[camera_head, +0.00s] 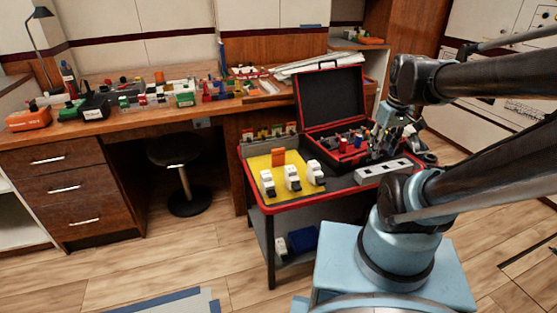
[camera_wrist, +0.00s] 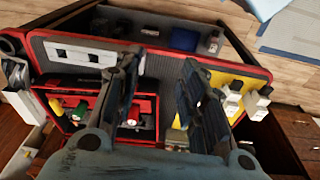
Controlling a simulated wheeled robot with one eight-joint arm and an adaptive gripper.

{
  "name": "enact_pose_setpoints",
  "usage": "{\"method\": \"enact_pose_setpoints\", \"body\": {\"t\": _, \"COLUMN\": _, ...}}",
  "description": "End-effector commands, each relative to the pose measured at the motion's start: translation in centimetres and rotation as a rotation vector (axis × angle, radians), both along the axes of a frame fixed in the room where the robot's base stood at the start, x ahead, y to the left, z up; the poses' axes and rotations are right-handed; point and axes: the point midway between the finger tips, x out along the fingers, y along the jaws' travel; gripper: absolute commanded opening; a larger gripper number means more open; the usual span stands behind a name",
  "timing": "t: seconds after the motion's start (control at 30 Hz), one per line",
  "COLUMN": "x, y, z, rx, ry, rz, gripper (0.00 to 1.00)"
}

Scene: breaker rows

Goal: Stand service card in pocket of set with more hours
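On the cart, a yellow mat (camera_head: 252,171) holds three white breaker-like units: left (camera_head: 267,183), middle (camera_head: 292,178) and right (camera_head: 315,173). An orange block or card (camera_head: 278,157) stands behind them; I cannot tell whether it is the service card. A white strip with dark square openings (camera_head: 383,172) lies to the right, also visible in the wrist view (camera_wrist: 80,53). No hour markings are readable. My gripper (camera_wrist: 160,62) is open, with nothing visible between its fingers.
The open red-and-black case (camera_head: 331,98) holds several red, blue and dark items. The red-edged cart (camera_head: 300,206) has a lower shelf with a blue object (camera_head: 303,239). A cluttered wooden workbench (camera_head: 150,112) and a dark stool (camera_head: 176,150) stand behind to the left.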

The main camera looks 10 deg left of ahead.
Motion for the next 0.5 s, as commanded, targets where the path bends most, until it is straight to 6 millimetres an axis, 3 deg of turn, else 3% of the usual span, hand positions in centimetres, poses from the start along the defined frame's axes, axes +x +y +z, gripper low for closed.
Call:
{"method": "enact_pose_setpoints", "body": {"t": 0.2, "x": 4.6, "y": 4.2, "z": 2.2, "rx": -0.015, "ry": 0.016, "rz": 0.287, "gripper": 0.38}}
{"method": "enact_pose_setpoints", "body": {"t": 0.5, "x": 10.2, "y": 11.2, "z": 3.3, "rx": -0.028, "ry": 0.032, "rz": 0.679, "gripper": 0.38}}
